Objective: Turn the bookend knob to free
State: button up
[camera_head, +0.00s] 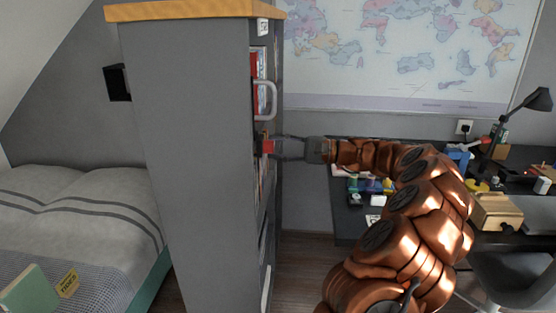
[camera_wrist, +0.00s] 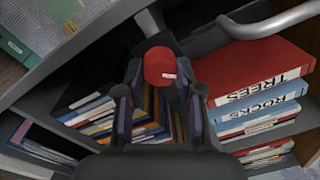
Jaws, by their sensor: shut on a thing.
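The bookend knob (camera_wrist: 158,62) is a red round cap with a small pale mark near its lower right edge in the wrist view. It shows as a small red patch (camera_head: 268,147) at the open side of the grey bookcase (camera_head: 190,150) in the head view. My gripper (camera_head: 281,147) reaches in from the right, level with the knob. In the wrist view its two dark fingers (camera_wrist: 159,88) stand on either side of the knob and are shut on it. The fingertips' contact and any lettering around the knob are hard to make out.
More books fill lower shelves. A cluttered desk (camera_head: 347,222) stands behind my arm.

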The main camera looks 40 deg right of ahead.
jog(key=shift+f+n+b, duration=0.15)
jog(key=shift+n+b, duration=3.5)
jog(key=shift+n, duration=0.15)
jog(key=o, duration=1.2)
jog(key=shift+c, duration=0.2)
jog(key=shift+d, duration=0.15)
jog(key=v, duration=1.1)
jog(key=shift+d, duration=0.3)
